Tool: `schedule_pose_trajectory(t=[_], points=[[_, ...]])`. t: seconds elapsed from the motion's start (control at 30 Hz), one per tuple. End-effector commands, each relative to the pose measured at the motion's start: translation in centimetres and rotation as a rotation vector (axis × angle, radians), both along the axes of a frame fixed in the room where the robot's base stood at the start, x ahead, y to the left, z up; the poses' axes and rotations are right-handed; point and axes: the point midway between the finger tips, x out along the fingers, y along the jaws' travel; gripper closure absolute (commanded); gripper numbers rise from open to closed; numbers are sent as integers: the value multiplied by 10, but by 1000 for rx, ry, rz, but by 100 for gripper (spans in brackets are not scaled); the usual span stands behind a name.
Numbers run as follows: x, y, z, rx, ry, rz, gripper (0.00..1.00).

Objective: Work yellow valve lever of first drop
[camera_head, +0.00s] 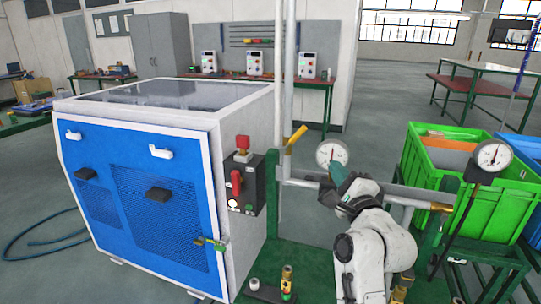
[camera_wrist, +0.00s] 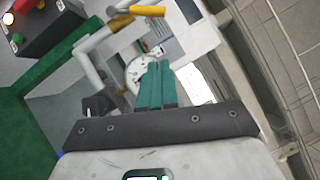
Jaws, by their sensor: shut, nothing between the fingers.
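A yellow valve lever (camera_head: 296,136) sits on the vertical grey pipe (camera_head: 287,80) and slants up to the right. In the wrist view, a yellow lever (camera_wrist: 147,10) is near the top edge beside the grey pipe. My gripper (camera_head: 337,170) has teal fingers and is below and right of the lever, apart from it in the picture. The fingers (camera_wrist: 155,75) are together and empty in the wrist view. A round white gauge (camera_head: 331,153) is right behind the fingertips and partly hidden by them in the wrist view.
The blue-fronted generator cabinet (camera_head: 150,190) stands left, with a dark control box (camera_head: 243,185) on its side. A horizontal pipe (camera_head: 415,196) runs right behind my arm. A second gauge (camera_head: 490,157) and green crates (camera_head: 462,190) are at right.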

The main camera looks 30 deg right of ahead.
Motion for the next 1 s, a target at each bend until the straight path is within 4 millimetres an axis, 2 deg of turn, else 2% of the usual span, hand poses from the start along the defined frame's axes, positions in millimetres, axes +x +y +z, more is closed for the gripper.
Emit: schedule_pose_trajectory(t=[0.03, 0.1, 0.27, 0.73, 1.0], points=[[-11, -8, -2, 17, -31, -15, 100], [-18, -15, 1, 33, -56, -25, 100], [-8, -21, 7, 41, -65, -28, 100], [73, -51, 29, 38, -62, -27, 100], [100, -36, 42, 36, -59, -26, 100]])
